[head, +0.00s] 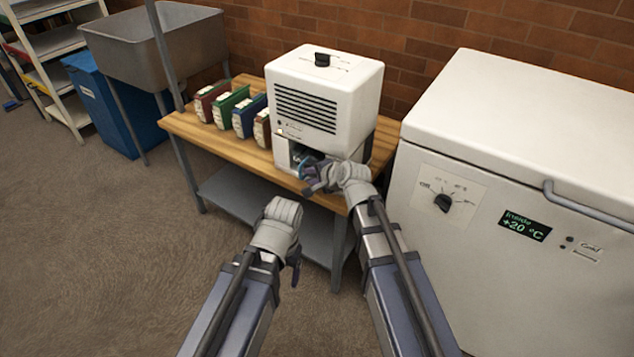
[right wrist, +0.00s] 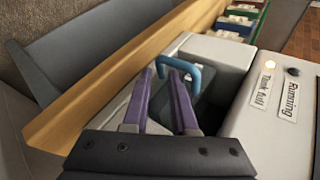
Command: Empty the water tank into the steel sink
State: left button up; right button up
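The water tank sits in the bay at the bottom front of the white dehumidifier (head: 325,90). Its blue handle (right wrist: 190,68) shows in the right wrist view; most of the tank is hidden. My right gripper (head: 308,172) is at the bay opening. In the right wrist view its purple fingers (right wrist: 160,75) are apart, with one end of the handle between or just beyond the tips; I cannot tell whether they touch it. My left gripper (head: 296,275) hangs empty in front of the table, its fingers mostly hidden. The steel sink (head: 150,50) stands at the back left.
The wooden table (head: 205,135) carries several binders (head: 228,106) left of the dehumidifier. A white chest freezer (head: 510,180) stands close on the right. A blue bin (head: 100,105) is beside the sink. In the right wrist view, the lamp by "Tank full" (right wrist: 270,64) is lit.

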jog(key=shift+x, duration=0.85)
jog(key=shift+s, duration=0.1)
jog(key=shift+c, duration=0.3)
grip_shut()
jog(key=shift+c, duration=0.4)
grip_release()
grip_shut()
